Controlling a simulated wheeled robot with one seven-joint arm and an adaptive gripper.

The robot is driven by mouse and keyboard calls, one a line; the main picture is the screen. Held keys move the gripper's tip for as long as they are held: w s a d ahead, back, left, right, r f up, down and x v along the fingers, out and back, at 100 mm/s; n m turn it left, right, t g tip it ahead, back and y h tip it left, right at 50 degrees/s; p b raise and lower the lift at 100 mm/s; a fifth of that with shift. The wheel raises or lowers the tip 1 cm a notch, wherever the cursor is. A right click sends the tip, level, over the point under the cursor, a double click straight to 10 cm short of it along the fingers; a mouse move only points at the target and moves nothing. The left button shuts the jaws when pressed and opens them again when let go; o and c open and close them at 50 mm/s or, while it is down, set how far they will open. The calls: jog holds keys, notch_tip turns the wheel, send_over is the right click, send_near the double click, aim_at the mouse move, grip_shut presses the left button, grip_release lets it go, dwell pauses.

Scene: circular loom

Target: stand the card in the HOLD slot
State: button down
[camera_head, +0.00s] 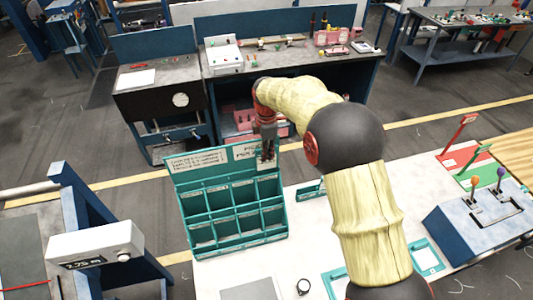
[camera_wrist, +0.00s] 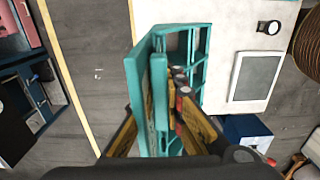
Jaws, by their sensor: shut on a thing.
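A teal rack (camera_head: 236,213) with two rows of open slots stands on the pale table. Printed labels (camera_head: 198,160) run along its tall back board; I cannot read which slot is HOLD. My gripper (camera_head: 267,160) points down at the right end of the back board, at its top. A cream printed panel (camera_head: 244,152) shows beside the fingers; I cannot tell whether it is the card or a label. In the wrist view, my gripper (camera_wrist: 160,125) is shut on a thin upright piece, seen nearly edge-on close to the rack's teal walls (camera_wrist: 201,50). The card's outline is mostly hidden.
A small teal holder (camera_head: 311,191) stands right of the rack. A blue control box (camera_head: 480,220) with levers is at the right. A grey-screened tablet (camera_head: 250,290) and a round dial (camera_head: 303,286) lie in front. A white display box (camera_head: 97,245) stands at the left.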

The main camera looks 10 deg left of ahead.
aim_at(267, 169)
jog(key=shift+f, duration=0.1)
jog(key=shift+f+b, duration=1.25)
jog(key=shift+f, duration=0.95)
jog(key=c, duration=2)
grip_release()
jog(key=shift+o, duration=0.9)
notch_tip(267, 169, up, 12)
jog(key=shift+r, duration=0.1)
